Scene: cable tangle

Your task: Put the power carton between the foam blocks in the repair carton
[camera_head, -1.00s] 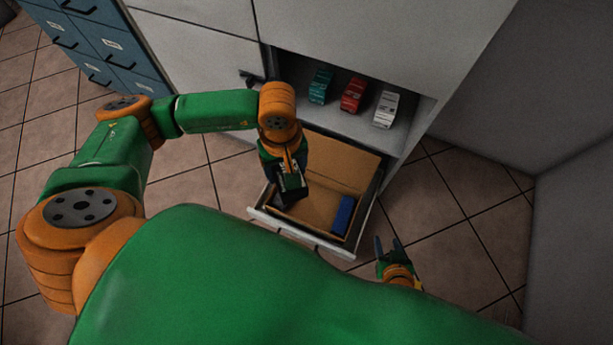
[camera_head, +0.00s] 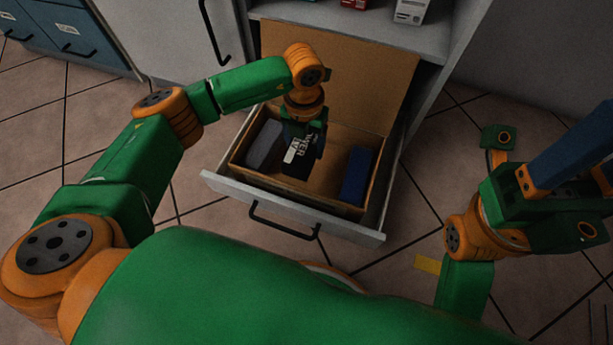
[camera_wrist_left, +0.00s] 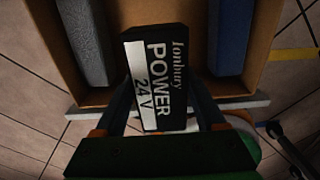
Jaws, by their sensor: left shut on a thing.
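The black power carton (camera_head: 301,156), lettered in white, is held by my left gripper (camera_head: 303,138) over the middle of the open brown repair carton (camera_head: 320,200). In the left wrist view, the power carton (camera_wrist_left: 157,75) sits between the jaws of the left gripper (camera_wrist_left: 163,108). A grey foam block (camera_head: 265,145) lies to its left and a blue foam block (camera_head: 357,176) to its right, with gaps between. Whether the power carton touches the repair carton's floor is unclear. My right gripper (camera_head: 565,165) is at the right edge, partly cut off; its jaw opening is unclear.
The repair carton stands in a pulled-out drawer (camera_head: 300,225) with a black handle; its raised flap (camera_head: 340,75) leans at the back. Red and white cartons (camera_head: 411,10) stand on the shelf above.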

